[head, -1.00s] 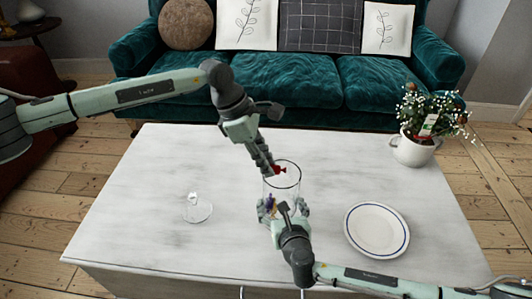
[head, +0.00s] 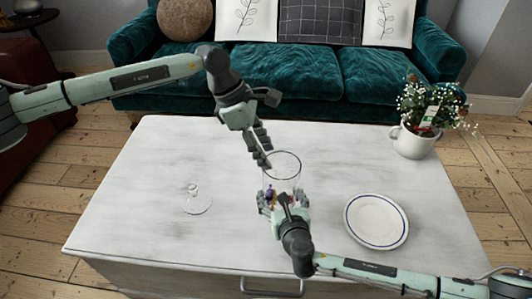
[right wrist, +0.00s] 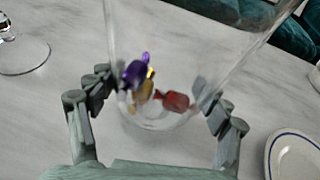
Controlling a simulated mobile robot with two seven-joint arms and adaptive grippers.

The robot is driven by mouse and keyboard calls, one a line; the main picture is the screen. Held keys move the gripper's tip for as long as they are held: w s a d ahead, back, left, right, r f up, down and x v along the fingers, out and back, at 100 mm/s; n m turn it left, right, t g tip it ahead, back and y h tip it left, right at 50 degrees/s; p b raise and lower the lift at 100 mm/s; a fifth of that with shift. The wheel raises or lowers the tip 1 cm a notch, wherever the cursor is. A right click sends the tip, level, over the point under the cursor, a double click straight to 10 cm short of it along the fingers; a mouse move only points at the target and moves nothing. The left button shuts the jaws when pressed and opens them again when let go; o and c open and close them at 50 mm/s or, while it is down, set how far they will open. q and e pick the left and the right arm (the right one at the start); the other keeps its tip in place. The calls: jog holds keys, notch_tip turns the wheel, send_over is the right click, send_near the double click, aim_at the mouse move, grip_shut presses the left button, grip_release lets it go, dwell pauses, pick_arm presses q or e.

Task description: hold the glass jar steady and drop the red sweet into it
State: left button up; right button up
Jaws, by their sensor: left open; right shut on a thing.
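The clear glass jar (head: 283,168) stands upright on the pale table. My right gripper (head: 283,203) is shut around its lower part; in the right wrist view the fingers (right wrist: 158,112) press on both sides of the glass. The red sweet (right wrist: 176,101) shows inside the jar near the bottom, beside a purple sweet (right wrist: 136,73) and a gold one (right wrist: 145,93). In the head view the jar's contents are partly hidden by my right gripper. My left gripper (head: 264,158) is open and empty, with its fingertips at the left side of the jar's rim.
A glass lid (head: 197,202) with a knob lies on the table left of the jar. A white plate (head: 376,221) with a blue rim lies to the right. A potted plant (head: 413,140) stands at the right back corner. The table's left side is mostly clear.

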pick_arm(q)
jog(key=v, duration=1)
jog(key=shift+a+r, duration=0.25)
jog(key=shift+r, duration=0.05)
dwell(0.5)
pick_arm(e)
jog(key=o, duration=1.7)
jog(key=shift+o, duration=0.2)
send_near(278, 163)
jog(key=x, duration=0.5)
jog(key=shift+w+f, duration=0.15)
jog(key=shift+w, duration=0.05)
